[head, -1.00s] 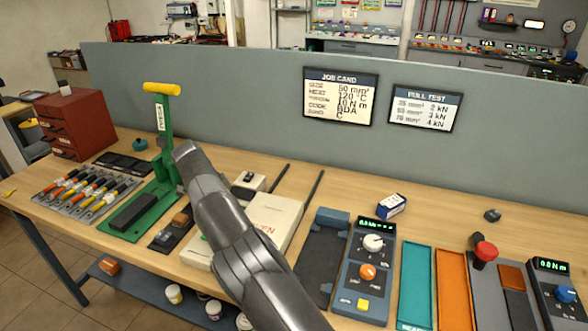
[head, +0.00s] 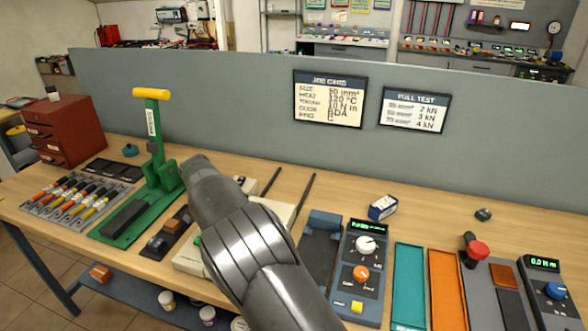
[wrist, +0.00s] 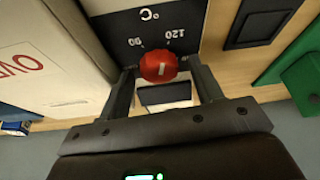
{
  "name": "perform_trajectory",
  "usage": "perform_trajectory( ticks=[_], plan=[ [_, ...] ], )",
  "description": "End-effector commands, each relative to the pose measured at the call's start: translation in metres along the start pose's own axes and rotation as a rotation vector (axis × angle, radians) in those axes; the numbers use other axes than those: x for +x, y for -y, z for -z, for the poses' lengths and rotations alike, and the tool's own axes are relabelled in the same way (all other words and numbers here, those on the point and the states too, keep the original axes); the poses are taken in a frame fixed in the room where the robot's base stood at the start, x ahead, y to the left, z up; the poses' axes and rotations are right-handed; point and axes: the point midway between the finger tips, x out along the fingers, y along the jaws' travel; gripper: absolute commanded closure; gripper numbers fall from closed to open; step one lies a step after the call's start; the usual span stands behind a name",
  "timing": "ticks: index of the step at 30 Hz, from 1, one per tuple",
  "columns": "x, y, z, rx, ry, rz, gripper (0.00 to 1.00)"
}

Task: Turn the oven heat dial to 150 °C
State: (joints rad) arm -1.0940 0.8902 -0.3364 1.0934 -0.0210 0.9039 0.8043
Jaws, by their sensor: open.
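The oven's heat dial (wrist: 158,66) is a round red knob with a white mark in the wrist view. It sits by a dark scale plate (wrist: 125,28) reading °C, 90 and 120. I cannot tell exactly which value the mark points at. My gripper (wrist: 164,76) is open, with one finger on each side of the dial; I cannot tell whether either touches it. The white oven lid with red lettering (wrist: 45,65) is at the left. In the head view my arm covers most of the white oven (head: 188,260), the dial and my fingertips.
The green lever press (head: 155,180) stands left of my arm. A grey panel with a white knob (head: 366,245) is to the right. A job card (head: 328,98) on the divider reads 120 °C. A dark framed plate (wrist: 262,22) and a green part (wrist: 300,80) lie right of the dial.

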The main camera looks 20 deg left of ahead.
Motion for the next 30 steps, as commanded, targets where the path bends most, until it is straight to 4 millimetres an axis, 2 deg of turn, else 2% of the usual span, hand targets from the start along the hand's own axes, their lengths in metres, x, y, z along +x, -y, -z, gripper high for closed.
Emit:
perform_trajectory(
  ticks=[30],
  plan=[
    [0.0010, -0.0053, 0.0027, -0.741, 0.001, 0.308, 0.41]
  ],
)
